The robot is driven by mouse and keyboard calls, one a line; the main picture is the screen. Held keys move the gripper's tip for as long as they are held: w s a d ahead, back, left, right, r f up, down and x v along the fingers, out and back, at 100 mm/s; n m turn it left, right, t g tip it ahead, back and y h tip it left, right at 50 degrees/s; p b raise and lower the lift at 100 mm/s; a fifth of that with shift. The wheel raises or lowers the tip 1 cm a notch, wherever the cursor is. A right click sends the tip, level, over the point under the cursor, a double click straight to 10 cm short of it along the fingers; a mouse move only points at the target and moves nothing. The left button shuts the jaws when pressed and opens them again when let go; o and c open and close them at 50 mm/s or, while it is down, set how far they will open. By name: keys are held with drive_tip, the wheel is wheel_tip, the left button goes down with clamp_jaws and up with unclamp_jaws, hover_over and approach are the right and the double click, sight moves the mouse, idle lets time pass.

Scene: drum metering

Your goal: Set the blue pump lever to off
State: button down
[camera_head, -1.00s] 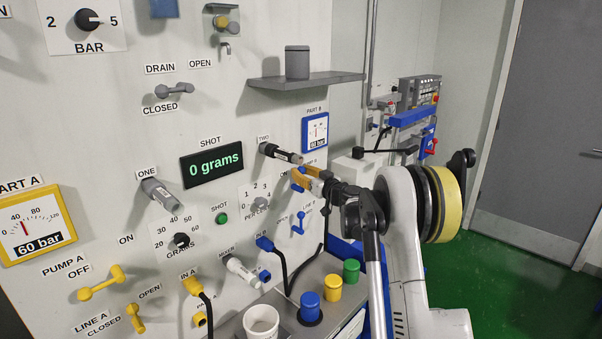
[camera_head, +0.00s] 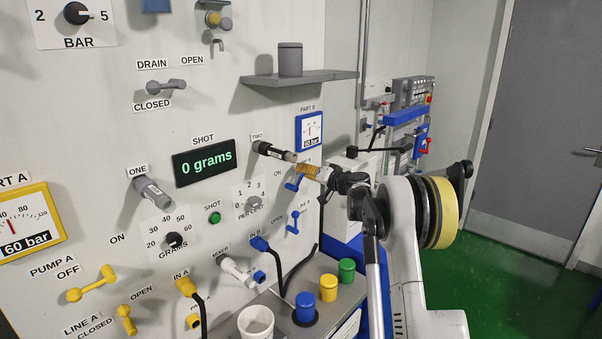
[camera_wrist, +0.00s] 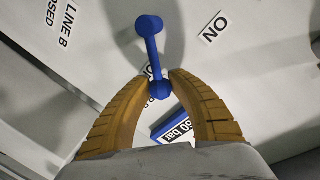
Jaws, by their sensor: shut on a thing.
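The blue pump lever (camera_head: 292,183) is on the wall panel, below the PART B gauge and right of an ON label. In the wrist view the lever (camera_wrist: 153,55) shows its blue bar with a round knob at each end. My gripper (camera_head: 303,169) reaches the panel from the right. In the wrist view its yellow fingertips (camera_wrist: 159,82) are closed around the knob nearer the gauge. The lever's other end is clear of the fingers. The pump's OFF label is mostly hidden by the gripper.
The blue LINE B lever (camera_head: 293,222) is just below. The black-and-white TWO handle (camera_head: 273,151) juts out close to the fingers on the left. The PART B gauge (camera_head: 309,130) is above.

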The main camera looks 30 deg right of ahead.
wheel_tip(320, 180, down, 6)
drive_tip(key=d+m+g+y+b, duration=0.1)
drive_tip(key=d+m+y+b, duration=0.1)
drive_tip(key=m, duration=0.6)
drive_tip(key=shift+w+d+r, duration=0.15)
drive_tip(key=shift+w+r, duration=0.1)
drive_tip(key=shift+w, duration=0.2)
drive_tip(key=c, duration=1.5)
unclamp_jaws()
drive_tip(key=v, duration=1.2)
